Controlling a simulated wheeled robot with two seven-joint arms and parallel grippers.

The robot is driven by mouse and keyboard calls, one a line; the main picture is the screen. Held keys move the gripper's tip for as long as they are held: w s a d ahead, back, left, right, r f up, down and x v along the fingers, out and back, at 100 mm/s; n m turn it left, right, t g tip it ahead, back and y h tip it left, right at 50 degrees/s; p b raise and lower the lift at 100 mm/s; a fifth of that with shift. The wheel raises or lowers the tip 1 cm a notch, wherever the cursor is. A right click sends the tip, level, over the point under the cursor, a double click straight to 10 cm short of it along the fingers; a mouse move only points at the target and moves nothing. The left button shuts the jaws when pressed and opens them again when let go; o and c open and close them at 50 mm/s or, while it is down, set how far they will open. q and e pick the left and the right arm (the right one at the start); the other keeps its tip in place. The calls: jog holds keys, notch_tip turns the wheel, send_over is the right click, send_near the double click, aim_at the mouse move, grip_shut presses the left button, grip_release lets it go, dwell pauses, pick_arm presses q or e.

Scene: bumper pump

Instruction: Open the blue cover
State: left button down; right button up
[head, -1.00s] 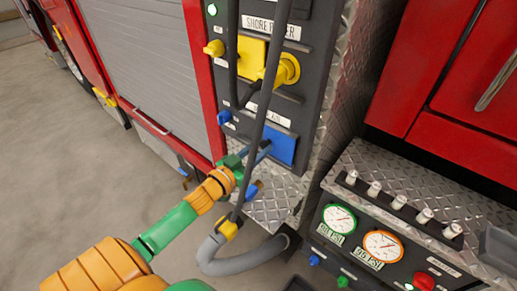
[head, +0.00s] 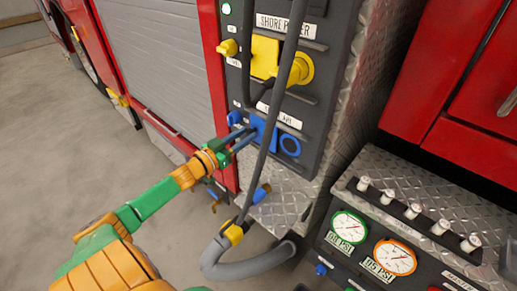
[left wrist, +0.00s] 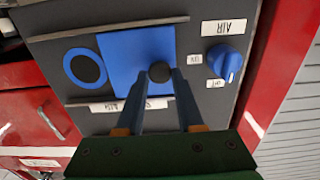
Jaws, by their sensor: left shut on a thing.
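The blue cover (head: 263,124) is a flat square plate on the dark side panel. It stands to the left of a blue ring port (head: 290,145), whose dark opening is uncovered. In the left wrist view, which is upside down, the cover (left wrist: 122,48) lies right of the ring port (left wrist: 85,67). My left gripper (head: 250,132) reaches the cover from the lower left. In the left wrist view its fingers (left wrist: 160,78) are shut on the cover's round dark knob (left wrist: 160,71). My right gripper is in neither view.
A blue AIR dial (left wrist: 224,61) sits beside the cover. A yellow cover (head: 264,56) and yellow socket (head: 299,69) are above. A grey hose (head: 268,130) hangs in front of the panel. A gauge panel (head: 375,250) stands lower right. Open floor (head: 60,160) lies left.

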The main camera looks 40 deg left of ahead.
pick_arm(q)
jog(key=shift+a, duration=0.45)
jog(key=c, duration=0.6)
grip_release()
jog(key=shift+o, duration=0.2)
jog(key=s+p, duration=0.1)
jog(key=s, duration=0.6)
jog(key=shift+a, duration=0.3)
